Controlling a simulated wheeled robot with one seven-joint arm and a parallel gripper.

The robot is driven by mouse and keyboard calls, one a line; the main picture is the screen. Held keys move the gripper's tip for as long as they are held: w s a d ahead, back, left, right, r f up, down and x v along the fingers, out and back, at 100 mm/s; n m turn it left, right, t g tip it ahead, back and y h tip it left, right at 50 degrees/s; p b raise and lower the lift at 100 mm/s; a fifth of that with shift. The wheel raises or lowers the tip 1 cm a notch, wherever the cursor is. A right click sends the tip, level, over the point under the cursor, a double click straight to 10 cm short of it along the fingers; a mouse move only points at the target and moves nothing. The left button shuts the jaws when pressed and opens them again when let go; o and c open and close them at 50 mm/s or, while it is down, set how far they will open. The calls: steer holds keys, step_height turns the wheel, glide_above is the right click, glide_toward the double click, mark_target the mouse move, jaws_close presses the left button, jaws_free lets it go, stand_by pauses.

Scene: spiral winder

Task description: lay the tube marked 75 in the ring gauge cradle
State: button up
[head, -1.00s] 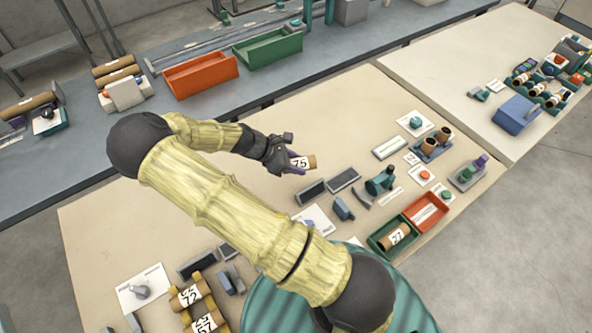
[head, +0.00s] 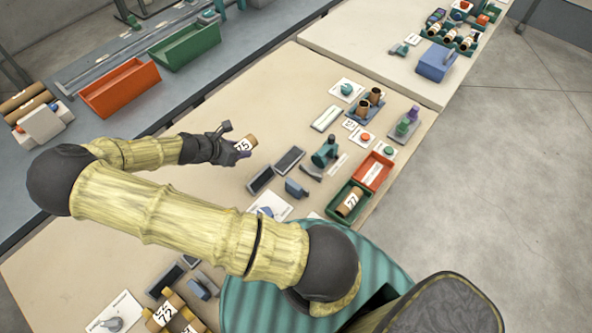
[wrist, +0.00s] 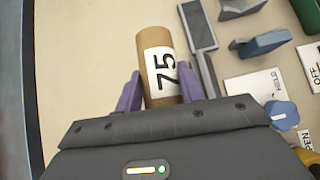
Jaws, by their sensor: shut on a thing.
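The cardboard tube marked 75 (head: 247,142) is in my gripper (head: 238,149), held above the tan table. In the wrist view the tube (wrist: 155,48) lies between the two purple fingers (wrist: 160,92), which are closed on its sides. Its white label faces the camera and its far end points away from the palm. I cannot tell for sure which fixture is the ring gauge cradle. A teal fixture (head: 325,152) and a blue-grey block (head: 296,188) stand to the right of the gripper, apart from the tube.
Two dark flat plates (head: 261,179) lie near the gripper. A green bin (head: 343,212) holds the tube marked 27, beside a red bin (head: 380,163). A stand with two brown tubes (head: 369,103) is farther back. The table left of the plates is clear.

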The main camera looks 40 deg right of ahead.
steer(key=w+a+n+t+y, duration=0.1)
steer(key=n+t, duration=0.1)
steer(key=n, duration=0.1)
steer(key=w+a+f+n+t+y, duration=0.1)
steer(key=n+t+y, duration=0.1)
steer(key=n, duration=0.2)
steer(key=w+a+f+n+t+y, duration=0.1)
steer(key=w+n+t, duration=0.1)
steer(key=n, duration=0.1)
steer(key=shift+w+a+f+n+t+y, duration=0.1)
steer(key=shift+a+f+n+t+y, duration=0.05)
steer(key=shift+n+t+y, duration=0.2)
steer(key=a+n+y, duration=0.2)
steer(key=a+n+t+y, duration=0.1)
steer(key=a+n+y, duration=0.1)
steer(key=a+n, duration=0.1)
steer(key=shift+s+a, duration=0.15)
steer(key=shift+s, duration=0.05)
steer(key=shift+s+a+r+n, duration=0.1)
steer(key=shift+a+r+n, duration=0.1)
steer(key=shift+a+n, duration=0.2)
